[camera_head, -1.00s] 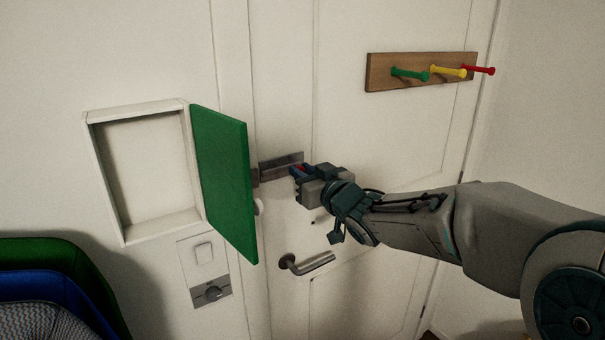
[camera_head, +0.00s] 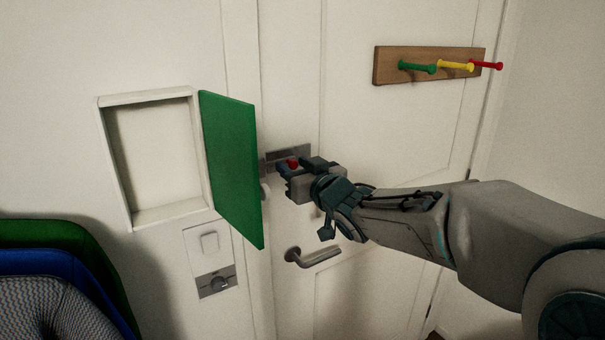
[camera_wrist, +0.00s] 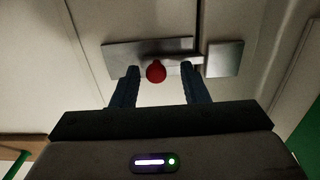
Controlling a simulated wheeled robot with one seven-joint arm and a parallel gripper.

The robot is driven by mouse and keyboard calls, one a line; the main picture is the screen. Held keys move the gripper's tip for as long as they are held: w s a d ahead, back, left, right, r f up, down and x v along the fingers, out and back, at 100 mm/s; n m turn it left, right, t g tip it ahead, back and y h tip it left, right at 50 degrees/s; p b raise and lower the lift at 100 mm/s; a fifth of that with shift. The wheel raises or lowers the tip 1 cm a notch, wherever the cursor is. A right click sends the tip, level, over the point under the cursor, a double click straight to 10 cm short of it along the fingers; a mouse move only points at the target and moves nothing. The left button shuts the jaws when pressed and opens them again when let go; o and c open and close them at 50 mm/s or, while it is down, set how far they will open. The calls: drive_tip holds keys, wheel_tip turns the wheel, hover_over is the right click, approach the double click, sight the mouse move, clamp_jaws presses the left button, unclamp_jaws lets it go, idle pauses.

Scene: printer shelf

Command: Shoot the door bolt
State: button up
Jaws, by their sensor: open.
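The door bolt has a flat metal plate (camera_head: 288,155) on the white door, with a red knob (camera_head: 293,164). In the wrist view its rod (camera_wrist: 196,60) sticks out from the plate (camera_wrist: 120,55) to the edge of a square metal keeper (camera_wrist: 225,59). I cannot tell whether the rod's tip is inside the keeper. My gripper (camera_head: 285,182) is open at the bolt, just below the knob in the head view. In the wrist view the red knob (camera_wrist: 156,71) shows between my two blue fingers (camera_wrist: 160,85), with gaps on both sides.
An open green cabinet door (camera_head: 231,168) juts out close to the left of my gripper. A lever handle (camera_head: 312,257) is below the bolt. A peg rail (camera_head: 390,66) is at the upper right. Chair backs (camera_head: 50,236) stand at the lower left.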

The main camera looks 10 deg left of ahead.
drive_tip(key=b+v, duration=0.1)
drive_tip(key=v, duration=1.2)
drive_tip(key=shift+s+d, duration=0.15)
drive_tip(key=shift+s, duration=0.15)
drive_tip(key=s+d+f+m+g+h, duration=0.1)
drive_tip(key=d+f+m+h, duration=0.4)
drive_tip(key=d, duration=0.4)
drive_tip(key=d+f+m+h, duration=0.2)
drive_tip(key=d+f+h, duration=0.3)
drive_tip(key=d+h, duration=0.3)
drive_tip(key=s+d+f+m+g, duration=0.1)
drive_tip(key=s+f+g, duration=0.3)
drive_tip(key=s, duration=0.4)
drive_tip(key=s+d+f+m+g, duration=0.1)
drive_tip(key=s+d+f+g, duration=0.3)
drive_tip(key=s, duration=0.4)
drive_tip(key=shift+d+f, duration=0.25)
drive_tip(key=shift+f, duration=0.55)
